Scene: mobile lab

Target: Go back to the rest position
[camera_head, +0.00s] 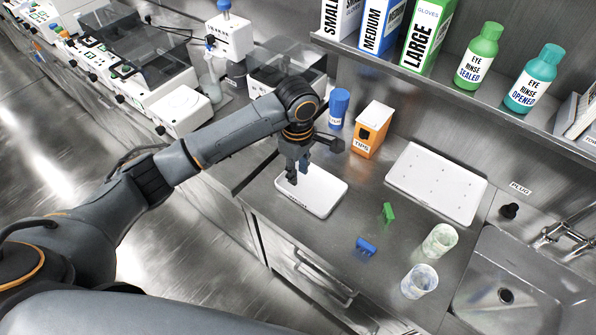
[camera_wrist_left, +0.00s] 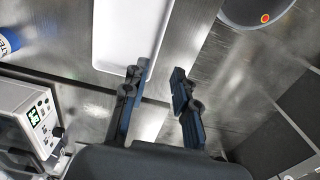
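My left gripper (camera_head: 297,172) points down over the left part of a small white tray (camera_head: 322,193) on the counter. In the left wrist view the gripper's two fingers (camera_wrist_left: 156,75) are apart with nothing between them. The white tray (camera_wrist_left: 128,32) lies beyond the left finger there. Whether the fingertips touch the tray is hard to tell. My left arm stretches from the lower left across the head view. My right gripper is not in view.
Near the gripper stand a blue bottle (camera_head: 339,108) and an orange tips box (camera_head: 372,130). A green clip (camera_head: 388,212), a blue clip (camera_head: 366,246) and two cups (camera_head: 439,242) (camera_head: 419,281) are on the counter. Instruments (camera_head: 180,108) line the left; a sink (camera_head: 525,285) is right.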

